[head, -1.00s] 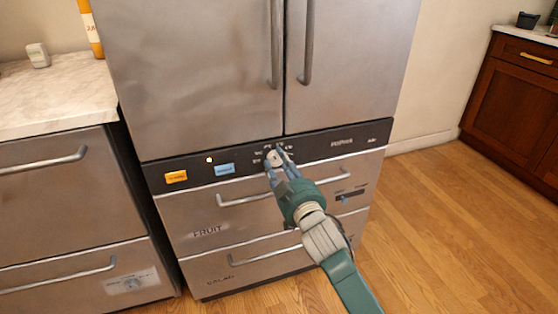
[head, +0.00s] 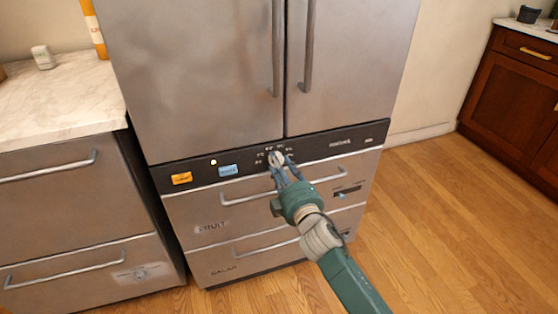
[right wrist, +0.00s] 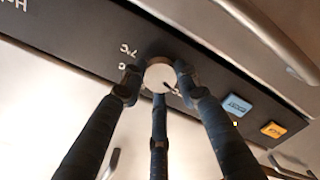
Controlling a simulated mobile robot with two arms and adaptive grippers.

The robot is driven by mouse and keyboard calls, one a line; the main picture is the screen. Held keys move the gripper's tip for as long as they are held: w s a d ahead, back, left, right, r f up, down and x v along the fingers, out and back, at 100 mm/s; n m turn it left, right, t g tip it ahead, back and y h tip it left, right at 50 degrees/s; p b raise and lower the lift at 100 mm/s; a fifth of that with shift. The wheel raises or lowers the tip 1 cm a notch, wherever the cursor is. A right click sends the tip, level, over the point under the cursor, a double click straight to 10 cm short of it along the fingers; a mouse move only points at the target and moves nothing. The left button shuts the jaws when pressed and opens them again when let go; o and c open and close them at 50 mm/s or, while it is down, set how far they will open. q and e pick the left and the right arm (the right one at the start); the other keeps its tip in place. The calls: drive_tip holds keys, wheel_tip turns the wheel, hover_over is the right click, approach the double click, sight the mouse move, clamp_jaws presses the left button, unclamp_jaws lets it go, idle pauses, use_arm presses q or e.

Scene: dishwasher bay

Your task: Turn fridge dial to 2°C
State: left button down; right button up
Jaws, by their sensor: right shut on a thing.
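The fridge dial (head: 276,158) is a small pale round knob on the dark control strip, below the upper doors. My right gripper (head: 278,164) reaches it from the front and is shut on it. In the right wrist view the dial (right wrist: 157,73) sits between the fingertips of my right gripper (right wrist: 158,82), with a dark pointer mark on its face toward the lower right of that picture. A "7°C" label (right wrist: 127,47) shows beside it there; other labels are partly hidden by the fingers. The 2°C mark cannot be made out. My left gripper is out of view.
An orange button (head: 181,178) and a blue button (head: 228,170) sit on the same strip, left of the dial. A drawer handle (head: 235,198) runs just below my right gripper. A marble counter (head: 60,105) stands at left. The wooden floor at right is clear.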

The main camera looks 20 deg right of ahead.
drive_tip(key=shift+d+f+n+p, duration=0.15)
drive_tip(key=shift+f+n+p, duration=0.05)
drive_tip(key=shift+n, duration=0.4)
drive_tip(key=shift+d+f+n+p, duration=0.15)
drive_tip(key=shift+n+p, duration=0.05)
drive_tip(key=shift+n, duration=0.4)
use_arm(q)
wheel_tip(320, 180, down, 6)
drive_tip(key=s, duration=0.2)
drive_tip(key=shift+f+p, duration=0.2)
drive_tip(key=shift+p, duration=0.2)
use_arm(e)
drive_tip(key=shift+d+r+n, duration=0.1)
drive_tip(key=shift+n, duration=1.5)
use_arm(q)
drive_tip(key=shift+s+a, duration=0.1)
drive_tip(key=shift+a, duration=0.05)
use_arm(e)
drive_tip(key=o, duration=1.2)
drive_tip(key=shift+d, duration=0.15)
drive_tip(key=shift+c, duration=0.2)
drive_tip(key=shift+r, duration=0.1)
drive_tip(key=shift+s+a+r, duration=0.1)
drive_tip(key=shift+a, duration=0.15)
drive_tip(key=s, duration=1.1)
drive_tip(key=shift+s+d, duration=0.3)
drive_tip(key=shift+s, duration=0.1)
